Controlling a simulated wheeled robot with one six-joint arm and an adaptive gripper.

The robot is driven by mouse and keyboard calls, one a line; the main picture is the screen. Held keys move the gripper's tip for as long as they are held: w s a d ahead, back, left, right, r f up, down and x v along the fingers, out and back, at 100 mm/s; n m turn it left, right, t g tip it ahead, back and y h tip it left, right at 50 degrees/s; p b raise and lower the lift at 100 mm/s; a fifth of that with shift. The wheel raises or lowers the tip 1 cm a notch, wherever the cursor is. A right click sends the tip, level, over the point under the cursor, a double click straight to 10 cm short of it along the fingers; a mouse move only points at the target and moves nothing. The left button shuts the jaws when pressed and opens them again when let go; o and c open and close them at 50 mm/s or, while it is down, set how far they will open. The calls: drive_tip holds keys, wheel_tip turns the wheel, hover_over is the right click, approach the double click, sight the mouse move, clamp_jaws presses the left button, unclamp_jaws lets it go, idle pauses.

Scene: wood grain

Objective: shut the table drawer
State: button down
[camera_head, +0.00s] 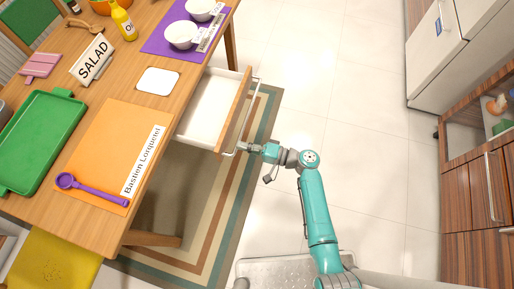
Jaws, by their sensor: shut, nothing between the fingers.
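The table drawer (208,104) is pulled out from the right side of the wooden table (193,77). Its white inside looks empty. A long metal handle (256,103) runs along the drawer's wooden front (233,112). My gripper (243,147) is at the near end of the handle, on the outer side of the drawer front. It is shut with nothing held. Whether its fingertips touch the handle is too small to tell.
On the table are an orange mat (110,139), a purple spoon (92,188), a green tray (42,138), a salad sign (92,62) and white bowls (181,35). A striped rug (205,228) lies below. The tiled floor (330,90) is clear between table and right-hand cabinets (478,200).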

sight(224, 141)
drive_tip(key=shift+x, duration=2.2)
drive_tip(key=shift+a, duration=0.1)
drive_tip(key=x, duration=2.1)
drive_tip(key=shift+a+f, duration=0.1)
drive_tip(key=v, duration=1.4)
